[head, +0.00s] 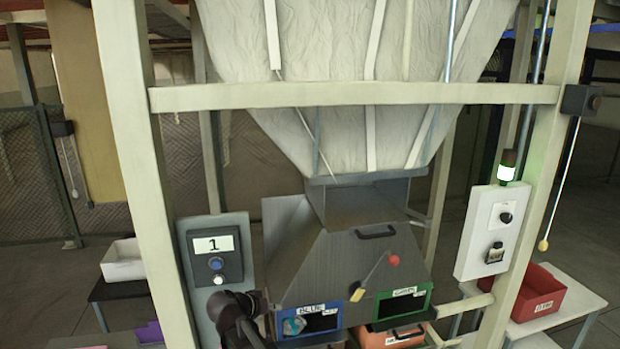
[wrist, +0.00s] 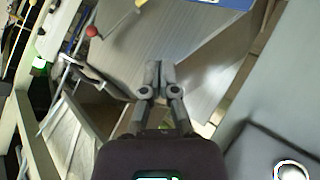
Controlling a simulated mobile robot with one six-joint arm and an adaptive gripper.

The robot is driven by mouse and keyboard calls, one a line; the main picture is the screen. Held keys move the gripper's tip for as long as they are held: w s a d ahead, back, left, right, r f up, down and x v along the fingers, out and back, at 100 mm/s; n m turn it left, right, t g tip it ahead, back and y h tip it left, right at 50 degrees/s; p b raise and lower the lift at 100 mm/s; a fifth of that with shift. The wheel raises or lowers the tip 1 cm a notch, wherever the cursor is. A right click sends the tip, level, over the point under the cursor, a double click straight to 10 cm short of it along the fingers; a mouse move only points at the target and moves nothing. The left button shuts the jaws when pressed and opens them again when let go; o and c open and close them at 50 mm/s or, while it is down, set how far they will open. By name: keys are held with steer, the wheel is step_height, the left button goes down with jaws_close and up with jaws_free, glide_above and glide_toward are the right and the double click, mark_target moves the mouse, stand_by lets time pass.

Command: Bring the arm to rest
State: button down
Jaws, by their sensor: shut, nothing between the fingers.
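My gripper (wrist: 153,74) is shut and empty, its two fingers together in the middle of the wrist view. Behind the fingers in that view is the grey metal chute housing (wrist: 190,50). In the head view my dark arm is at the bottom, left of the chute housing (head: 350,255) and in front of the foot of the control panel (head: 214,262) marked 1. The fingertips cannot be made out there. I cannot tell how far the fingers are from the housing.
A lever with a red knob (head: 393,260) sticks out from the housing, above the blue-framed opening (head: 308,321) and green-framed opening (head: 403,302). Cream posts and a crossbar (head: 350,95) frame the hopper. A white switch panel (head: 491,232) and red bin (head: 545,298) are right; a white bin (head: 122,262) is left.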

steer(key=s+d+f+g+y+b, duration=0.2)
steer(key=s+d+f, duration=0.3)
steer(key=d, duration=0.4)
steer(key=s+d+f+g+y+b, duration=0.3)
steer(key=s+d+f+b, duration=0.1)
steer(key=d, duration=0.5)
steer(key=s+d+f+g+y+b, duration=0.2)
steer(key=s+d+f+g+b, duration=0.1)
steer(key=s+d+f, duration=0.3)
steer(key=d+f, duration=0.2)
steer(key=d, duration=0.1)
steer(key=shift+s+f+n+y, duration=0.2)
steer(key=shift+s+n+y, duration=0.1)
steer(key=shift+n, duration=0.1)
steer(key=shift+w+a, duration=0.1)
stand_by(1.0)
